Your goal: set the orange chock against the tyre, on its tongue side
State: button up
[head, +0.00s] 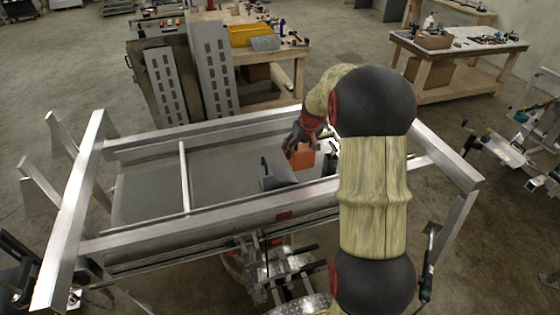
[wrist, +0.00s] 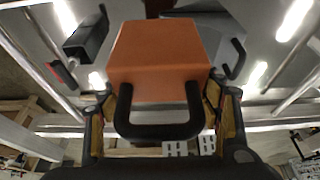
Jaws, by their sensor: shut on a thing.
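The orange chock (head: 302,157) is held by my gripper (head: 296,140) above the bed of the aluminium trailer (head: 150,197). In the wrist view the chock (wrist: 160,50) fills the upper middle, with its black loop handle (wrist: 158,130) towards me. My gripper (wrist: 165,105) has a finger on each side of the chock, shut on it. A grey wedge-shaped thing with a black handle (wrist: 228,35) lies just behind the chock; it also shows on the bed in the head view (head: 275,178). I cannot make out the tyre clearly in either view.
My arm hides the trailer's right part. Metal rails (head: 75,215) and crossbars rise around the bed. Workbenches (head: 455,50) stand behind, one with a yellow bin (head: 252,35). A metal frame stands at far right (head: 515,150). Open floor (head: 60,80) lies at the back left.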

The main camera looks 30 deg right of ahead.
jog(key=w+d+f, duration=0.1)
jog(key=w, duration=0.1)
jog(key=w+d+f+p, duration=0.1)
jog(key=w+d, duration=0.1)
jog(key=w+d+f+p, duration=0.1)
jog(key=w, duration=0.1)
jog(key=shift+w+d, duration=0.25)
jog(key=shift+d, duration=0.1)
jog(key=w+d+f, duration=0.1)
jog(key=f, duration=0.1)
jog(key=w+d+f+p, duration=0.1)
jog(key=w+f, duration=0.1)
jog(key=w+d+f, duration=0.1)
jog(key=f, duration=0.1)
jog(key=shift+w+d+f, duration=0.1)
jog(key=shift+w+f, duration=0.1)
jog(key=shift+f, duration=0.1)
notch_tip(320, 180, down, 3)
jog(key=shift+r+p, duration=0.1)
jog(key=shift+p, duration=0.65)
jog(key=o, duration=1.8)
jog(key=shift+f, duration=0.2)
jog(key=shift+o, duration=0.2)
